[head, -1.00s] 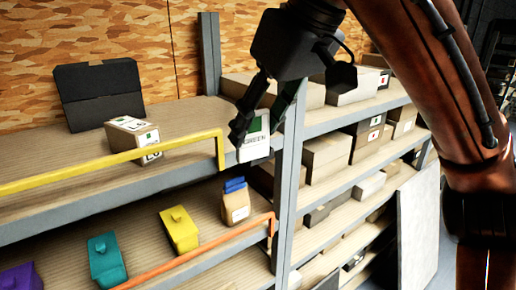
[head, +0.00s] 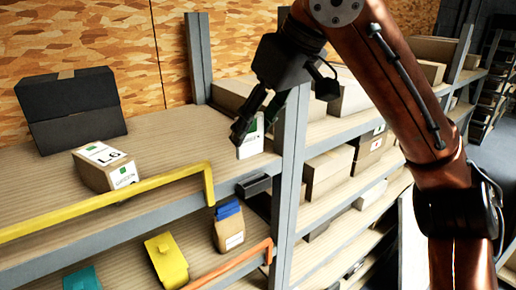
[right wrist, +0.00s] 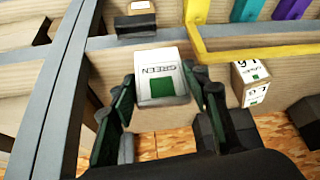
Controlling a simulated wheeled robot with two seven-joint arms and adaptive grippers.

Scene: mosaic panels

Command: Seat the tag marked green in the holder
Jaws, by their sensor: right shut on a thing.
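The white tag (head: 250,138) with a green patch is between the fingers of my right gripper (head: 247,128). In the right wrist view the tag (right wrist: 162,62) shows its green square and the word GREEN, and the right gripper's fingers (right wrist: 160,98) are shut on its sides. A dark holder (head: 254,185) is on the upper shelf's front edge, between the yellow rail's end and the grey post. It also seems to show in the right wrist view (right wrist: 136,24). The tag is above the holder and apart from it. My left gripper is not in view.
A yellow rail (head: 110,203) runs along the shelf front, left of the holder. A grey post (head: 289,165) stands close on the right. A box marked L6 (head: 105,165) and a black bin (head: 72,108) are on the shelf. A blue-topped bag (head: 229,227) is below.

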